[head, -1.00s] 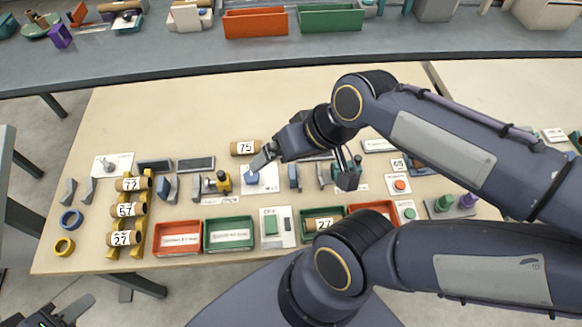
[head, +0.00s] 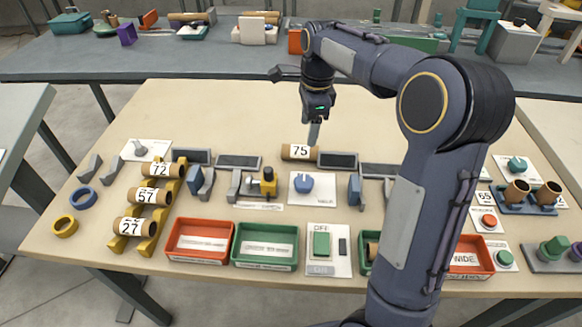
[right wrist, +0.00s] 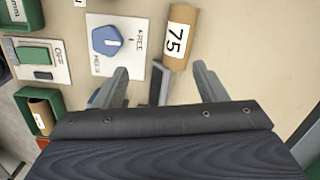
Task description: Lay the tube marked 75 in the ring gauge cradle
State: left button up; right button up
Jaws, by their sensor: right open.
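The tube marked 75 (head: 299,152) is a brown cylinder with a white label, lying on the table behind the blue knob (head: 303,182). My right gripper (head: 314,133) points down over its right end. In the right wrist view, the open fingers (right wrist: 160,70) are apart and empty, and the tube (right wrist: 178,38) shows beyond their tips, nearer the right finger. I cannot tell whether they touch it. Two grey slanted brackets (head: 113,171) stand at the left near a blue ring (head: 83,198); no readable label shows whether they are the ring gauge cradle. My left gripper is out of view.
A yellow rack (head: 143,243) holds tubes marked 72, 57 and 27. Red (head: 200,240) and green (head: 265,247) trays line the front. Dark flat plates (head: 237,161) and grey-blue fixtures (head: 355,188) stand alongside the tube. The table behind the tube is clear.

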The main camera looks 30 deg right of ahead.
aim_at(300, 147)
jog(key=w+f+m, duration=0.1)
jog(key=w+f, duration=0.1)
jog(key=w+f+m+b, duration=0.1)
jog(key=w+f, duration=0.1)
jog(key=shift+a+m+g+h, duration=0.1)
jog(key=shift+m+g+h, duration=0.2)
jog(key=shift+h, duration=0.1)
jog(key=f+b, duration=0.1)
jog(key=f, duration=0.6)
jog(key=shift+s, duration=0.2)
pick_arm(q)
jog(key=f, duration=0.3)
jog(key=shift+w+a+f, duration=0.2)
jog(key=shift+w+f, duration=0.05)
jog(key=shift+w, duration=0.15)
pick_arm(e)
jog(key=c, duration=1.1)
jog(key=shift+c, duration=0.2)
jog(key=shift+r, duration=0.15)
